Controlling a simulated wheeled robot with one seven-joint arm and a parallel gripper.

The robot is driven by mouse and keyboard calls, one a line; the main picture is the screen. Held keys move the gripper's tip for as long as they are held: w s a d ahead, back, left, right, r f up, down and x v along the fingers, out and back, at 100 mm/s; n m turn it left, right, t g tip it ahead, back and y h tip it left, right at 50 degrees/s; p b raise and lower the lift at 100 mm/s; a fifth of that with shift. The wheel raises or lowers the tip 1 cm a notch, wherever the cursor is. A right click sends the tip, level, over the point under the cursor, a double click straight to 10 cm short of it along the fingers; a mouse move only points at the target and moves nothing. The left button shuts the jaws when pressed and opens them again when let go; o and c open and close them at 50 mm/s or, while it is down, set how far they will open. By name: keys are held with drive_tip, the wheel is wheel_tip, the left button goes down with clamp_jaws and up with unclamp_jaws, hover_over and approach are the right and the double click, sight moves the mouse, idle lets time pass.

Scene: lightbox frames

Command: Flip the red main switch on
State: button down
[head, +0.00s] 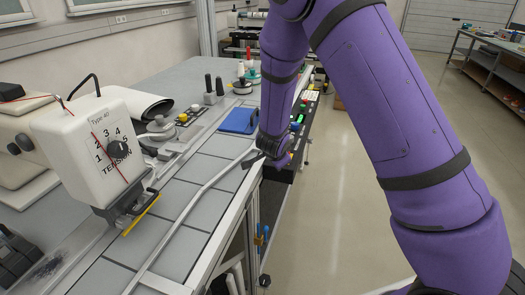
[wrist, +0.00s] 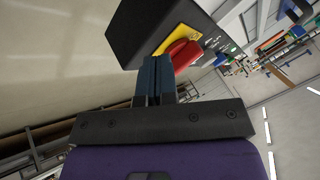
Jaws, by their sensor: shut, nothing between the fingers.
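The red main switch (wrist: 185,54) sits on a yellow plate (wrist: 176,38) on a dark control box (wrist: 145,27) in the wrist view. My gripper (wrist: 155,62) has its two dark blue fingers pressed together and empty. The fingertips are at the lower left edge of the yellow plate, right beside the red switch. I cannot tell whether they touch it. In the head view my gripper (head: 262,154) is beside the control panel along the table's right edge, and my arm hides much of it. The red switch cannot be made out there.
A sewing machine (head: 95,140) stands on the table's left side. A blue object (head: 239,120) lies on the table near my gripper. Coloured buttons (head: 298,120) line the panel behind my arm. The floor (head: 345,200) right of the table is clear.

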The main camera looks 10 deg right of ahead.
drive_tip(key=s+a+r, duration=0.2)
drive_tip(key=a+r, duration=0.3)
drive_tip(key=r, duration=0.2)
drive_tip(key=shift+s+a+r, duration=0.15)
drive_tip(key=shift+s+r, duration=0.05)
drive_tip(key=shift+s, duration=0.05)
idle(0.5)
drive_tip(key=s+d+r+n+y, duration=0.1)
drive_tip(key=s+r+n+y, duration=0.4)
drive_tip(key=r, duration=0.6)
drive_tip(key=s+d+r+n+y, duration=0.2)
drive_tip(key=s+r+n+y, duration=0.15)
drive_tip(key=s+r, duration=0.55)
drive_tip(key=s+d+r+n+h, duration=0.1)
drive_tip(key=s+d+r+n, duration=0.1)
drive_tip(key=s, duration=0.5)
drive_tip(key=s+d+r+n+g+h, duration=0.1)
drive_tip(key=s+d+r+n+h, duration=0.1)
drive_tip(key=s+d, duration=0.2)
drive_tip(key=s+d+r+n+h, duration=0.2)
drive_tip(key=s+d, duration=0.1)
drive_tip(key=s, duration=0.6)
drive_tip(key=shift+s+d, duration=0.3)
drive_tip(key=shift+d, duration=0.05)
